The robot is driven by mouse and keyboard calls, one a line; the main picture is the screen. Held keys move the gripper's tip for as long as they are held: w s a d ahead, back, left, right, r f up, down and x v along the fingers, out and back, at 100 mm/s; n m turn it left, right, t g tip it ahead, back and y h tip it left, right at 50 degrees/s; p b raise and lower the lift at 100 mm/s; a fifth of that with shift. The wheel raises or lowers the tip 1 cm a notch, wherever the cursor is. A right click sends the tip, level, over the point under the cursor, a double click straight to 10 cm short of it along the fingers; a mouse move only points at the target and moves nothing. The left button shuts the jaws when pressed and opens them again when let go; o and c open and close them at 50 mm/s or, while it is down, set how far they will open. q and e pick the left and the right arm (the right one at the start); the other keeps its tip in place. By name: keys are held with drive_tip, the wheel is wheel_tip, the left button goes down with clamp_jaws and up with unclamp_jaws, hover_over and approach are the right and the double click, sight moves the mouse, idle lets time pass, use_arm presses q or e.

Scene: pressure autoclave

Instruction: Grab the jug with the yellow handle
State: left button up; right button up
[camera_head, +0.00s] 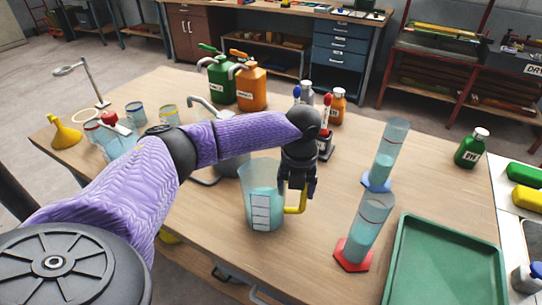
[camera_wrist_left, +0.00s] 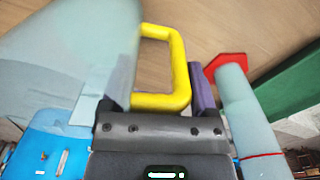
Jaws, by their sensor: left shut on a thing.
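The jug (camera_head: 262,190) is clear, with a white label patch, a bluish lower part and a yellow handle (camera_head: 299,200). It stands upright near the front of the wooden table. My left gripper (camera_head: 297,190) points down at the jug's right side and is shut on the yellow handle. In the left wrist view the handle (camera_wrist_left: 182,70) lies between the two fingers, and the jug's wall (camera_wrist_left: 70,55) fills the left side. Part of the handle is hidden by the fingers in the head view. My right gripper is not in view.
Two cylinders, one with a red base (camera_head: 366,228) and one with a blue base (camera_head: 388,155), stand right of the jug. A green tray (camera_head: 398,262) lies at the front right. Green (camera_head: 220,82) and orange (camera_head: 251,88) canisters stand behind. Bare tabletop lies in front of the jug.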

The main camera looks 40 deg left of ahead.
use_arm(q)
clamp_jaws()
drive_tip(key=shift+r, duration=0.1)
